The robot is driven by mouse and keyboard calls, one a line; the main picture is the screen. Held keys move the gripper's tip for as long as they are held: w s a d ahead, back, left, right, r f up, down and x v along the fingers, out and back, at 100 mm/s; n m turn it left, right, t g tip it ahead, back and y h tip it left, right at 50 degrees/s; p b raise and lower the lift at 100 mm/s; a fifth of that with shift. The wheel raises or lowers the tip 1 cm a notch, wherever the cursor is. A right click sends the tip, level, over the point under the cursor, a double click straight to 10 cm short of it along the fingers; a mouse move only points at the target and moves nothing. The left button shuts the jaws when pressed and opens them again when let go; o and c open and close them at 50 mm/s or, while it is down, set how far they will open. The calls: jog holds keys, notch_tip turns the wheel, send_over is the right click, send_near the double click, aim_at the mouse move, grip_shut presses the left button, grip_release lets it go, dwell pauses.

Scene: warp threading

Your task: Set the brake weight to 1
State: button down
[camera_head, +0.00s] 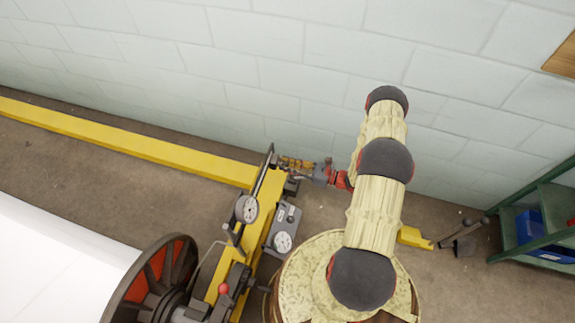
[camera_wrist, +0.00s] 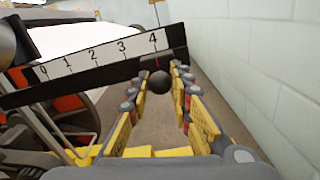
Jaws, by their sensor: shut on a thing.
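The brake scale (camera_wrist: 95,58) is a white strip on a dark bar, marked 0 to 4, and crosses the upper wrist view, tilted up to the right. A dark round weight (camera_wrist: 158,82) hangs just below the bar, near the 4 mark. My gripper (camera_wrist: 166,72) has its yellow-padded fingers on both sides of the weight, shut on it. Exact finger contact is hard to see. In the head view my gripper (camera_head: 284,163) reaches left to the far end of the yellow machine frame; the weight is not distinguishable there.
A pale block wall (camera_head: 230,70) runs close behind my gripper. The yellow frame (camera_head: 262,215) carries dial gauges (camera_head: 246,208), with a large dark-and-red wheel (camera_head: 160,285) at lower left. A green shelf (camera_head: 535,215) with a blue bin stands right.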

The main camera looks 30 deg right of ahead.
dwell(0.3)
jog(key=s+a+p, duration=0.2)
jog(key=s+a, duration=0.8)
jog(key=shift+s+a, duration=0.3)
jog(key=c, duration=1.6)
grip_release()
jog(key=shift+c, duration=0.2)
jog(key=shift+o, duration=0.3)
jog(key=v, duration=1.2)
